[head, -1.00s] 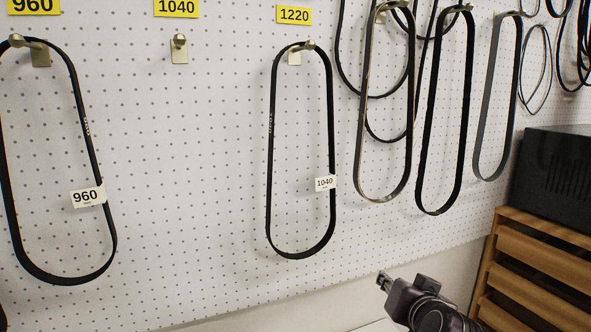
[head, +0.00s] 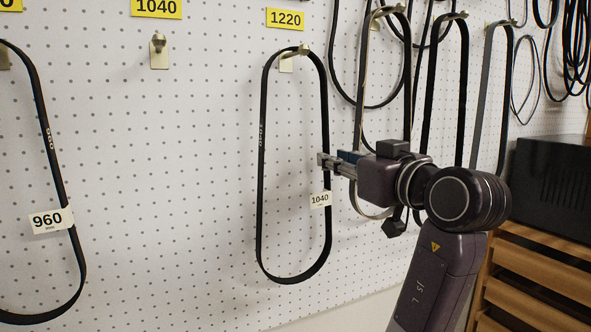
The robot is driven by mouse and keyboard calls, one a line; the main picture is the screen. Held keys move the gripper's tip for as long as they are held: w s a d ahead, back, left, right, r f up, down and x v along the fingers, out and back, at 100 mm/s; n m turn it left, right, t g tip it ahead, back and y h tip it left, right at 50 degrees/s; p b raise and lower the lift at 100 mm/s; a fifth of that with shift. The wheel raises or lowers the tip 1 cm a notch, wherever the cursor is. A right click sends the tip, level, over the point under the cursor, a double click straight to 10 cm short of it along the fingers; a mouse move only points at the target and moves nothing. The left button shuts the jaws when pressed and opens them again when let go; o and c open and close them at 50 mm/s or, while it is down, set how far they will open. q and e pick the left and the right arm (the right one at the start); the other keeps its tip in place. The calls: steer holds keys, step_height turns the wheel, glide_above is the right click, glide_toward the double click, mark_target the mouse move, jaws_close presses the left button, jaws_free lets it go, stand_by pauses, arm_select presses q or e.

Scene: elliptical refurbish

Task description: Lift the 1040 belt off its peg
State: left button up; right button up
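The 1040 belt (head: 262,190) is a long black loop with a white 1040 tag (head: 320,200) on its right strand. It hangs from the peg (head: 302,49) under the yellow 1220 label (head: 285,19). My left gripper (head: 321,160) comes from the lower right, with its fingertips overlapping the belt's right strand just above the tag. I cannot tell whether the fingers touch or enclose the strand. The belt still hangs straight. The peg (head: 159,50) under the yellow 1040 label (head: 157,8) is empty. My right gripper is out of view.
The 960 belt (head: 44,125) hangs at the far left. Several other belts hang close together on the right, partly behind my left gripper. A black box (head: 549,182) stands on a wooden slatted unit (head: 535,265) at the right. The pegboard (head: 170,200) between the 960 and 1040 belts is clear.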

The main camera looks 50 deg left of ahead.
mark_target(327, 172)
arm_select(q)
steer(key=x, duration=0.3)
steer(key=shift+a+p, duration=0.15)
steer(key=shift+p, duration=0.2)
steer(key=shift+c, duration=0.4)
steer(key=shift+c, duration=1.2)
jaws_close()
